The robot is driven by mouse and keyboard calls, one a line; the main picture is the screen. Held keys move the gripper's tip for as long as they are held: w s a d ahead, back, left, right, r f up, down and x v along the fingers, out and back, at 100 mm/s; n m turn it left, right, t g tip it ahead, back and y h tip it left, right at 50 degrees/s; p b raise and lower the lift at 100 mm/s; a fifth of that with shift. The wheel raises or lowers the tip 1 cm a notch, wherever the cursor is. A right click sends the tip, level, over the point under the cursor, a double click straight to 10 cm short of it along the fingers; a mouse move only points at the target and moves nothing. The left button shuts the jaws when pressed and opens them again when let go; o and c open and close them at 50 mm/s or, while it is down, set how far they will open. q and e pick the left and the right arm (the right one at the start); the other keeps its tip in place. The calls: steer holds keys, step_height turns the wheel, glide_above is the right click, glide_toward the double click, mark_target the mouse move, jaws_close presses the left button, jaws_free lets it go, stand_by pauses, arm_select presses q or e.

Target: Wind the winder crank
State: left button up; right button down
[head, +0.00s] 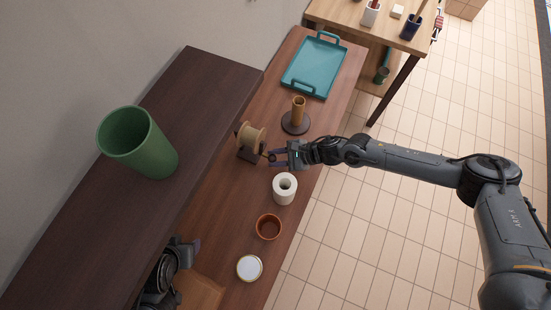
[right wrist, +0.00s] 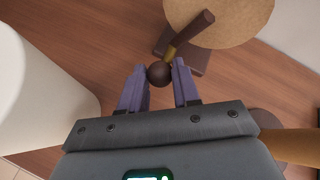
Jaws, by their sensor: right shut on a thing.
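The winder (head: 250,139) is a tan spool on a dark wooden base on the brown bench, left of my right gripper (head: 272,157). In the right wrist view its round tan spool flange (right wrist: 222,14) fills the top. The crank (right wrist: 190,35) is a dark arm with a brass-coloured piece and a round dark knob (right wrist: 159,74). My right gripper (right wrist: 159,86) is shut on the knob, one purple finger on each side. My left arm shows in part at the lower left of the head view, and its finger state is unclear.
A white roll (head: 285,188) stands close to my right gripper. A brown post on a round base (head: 296,122), a teal tray (head: 314,66), an orange-brown bowl (head: 269,227) and a white-topped round item (head: 249,268) share the bench. A green bin (head: 139,143) stands on the dark raised shelf.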

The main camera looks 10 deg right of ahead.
steer(key=shift+w+d+n+t+h, duration=0.25)
steer(key=shift+w+n+t+h, duration=0.05)
steer(key=shift+n+t+h, duration=0.1)
stand_by(0.4)
steer(key=c, duration=0.8)
jaws_free()
steer(key=v, duration=1)
steer(key=shift+s+d+r, duration=0.2)
steer(key=shift+d, duration=0.1)
